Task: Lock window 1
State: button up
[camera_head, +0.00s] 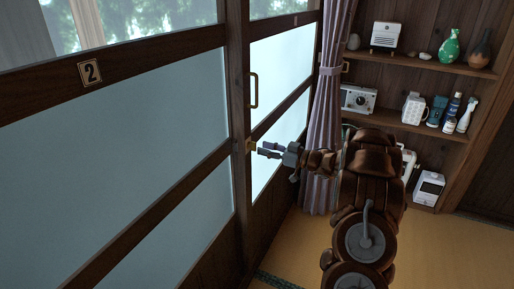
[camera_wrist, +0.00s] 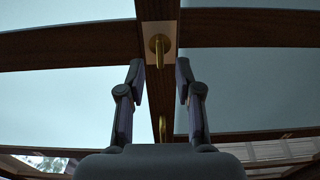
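A wood-framed sliding window with a "2" plate (camera_head: 90,72) fills the left of the head view. A second framed window (camera_head: 285,65) stands right of the dark post; the mark (camera_head: 295,20) on its top rail is too small to read. A brass pull handle (camera_head: 253,90) sits at the post. A small brass latch (camera_head: 250,146) is below it. In the wrist view a brass knob (camera_wrist: 159,46) on a pale plate sticks out from the wood. My gripper (camera_head: 264,150) faces the latch, fingers apart; the knob shows beyond and between the fingertips (camera_wrist: 159,72), with no visible contact.
A mauve curtain (camera_head: 324,105) hangs right of the windows. A wooden shelf (camera_head: 425,127) with bottles, a mug and small appliances stands behind my arm. Tatami floor (camera_head: 465,245) is clear at the lower right.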

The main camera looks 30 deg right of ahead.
aim_at(254, 147)
jog(key=shift+x, duration=1.9)
grip_shut()
